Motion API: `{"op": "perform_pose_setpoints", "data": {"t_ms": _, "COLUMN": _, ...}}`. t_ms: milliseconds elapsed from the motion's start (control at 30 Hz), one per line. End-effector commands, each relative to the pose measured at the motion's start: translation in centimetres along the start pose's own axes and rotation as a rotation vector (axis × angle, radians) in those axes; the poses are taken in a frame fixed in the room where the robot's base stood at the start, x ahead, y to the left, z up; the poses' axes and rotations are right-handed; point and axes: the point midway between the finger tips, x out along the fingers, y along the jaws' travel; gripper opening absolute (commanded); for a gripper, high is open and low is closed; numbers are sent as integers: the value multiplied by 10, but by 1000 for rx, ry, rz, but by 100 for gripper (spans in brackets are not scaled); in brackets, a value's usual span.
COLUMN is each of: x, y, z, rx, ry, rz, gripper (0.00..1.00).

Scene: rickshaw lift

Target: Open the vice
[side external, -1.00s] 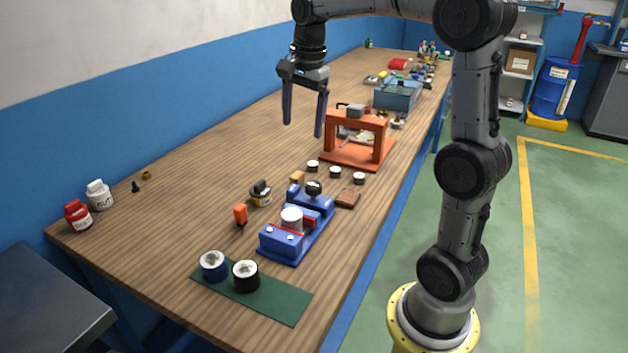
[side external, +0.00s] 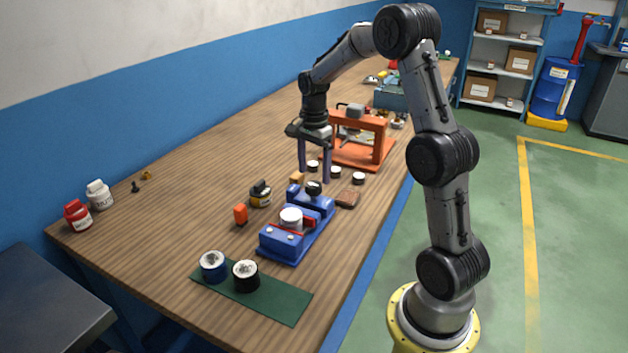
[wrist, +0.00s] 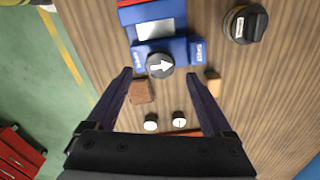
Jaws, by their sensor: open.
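The blue vice (side external: 284,246) lies on the wooden bench; a white-topped cylinder (side external: 291,216) sits in it beside a red part. The vice's black knob (side external: 313,187) is at its far end. In the wrist view the knob (wrist: 160,65) bears a white arrow pointing right, between two blue lettered labels too small to read surely. My gripper (side external: 315,176) is open and empty, pointing down just above the knob. In the wrist view its fingertips (wrist: 158,75) lie on either side of the knob, apart from it. The wrist view cuts off the rest of the vice.
A black-and-yellow knob device (side external: 260,194) and an orange block (side external: 240,214) stand left of the vice. A brown block (side external: 347,198) lies to its right. An orange frame (side external: 362,154) and several small white-topped pieces are beyond. A green mat (side external: 280,305) with two round pieces lies nearer.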

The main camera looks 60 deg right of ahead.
Motion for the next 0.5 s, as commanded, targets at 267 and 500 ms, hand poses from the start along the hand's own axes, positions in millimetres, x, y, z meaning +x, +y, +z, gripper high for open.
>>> {"op": "perform_pose_setpoints", "data": {"t_ms": 267, "x": 32, "y": 0, "z": 0, "rx": 0, "ry": 0, "rz": 1, "gripper": 86}}
{"op": "perform_pose_setpoints", "data": {"t_ms": 500, "x": 37, "y": 0, "z": 0, "rx": 0, "ry": 0, "rz": -1, "gripper": 86}}
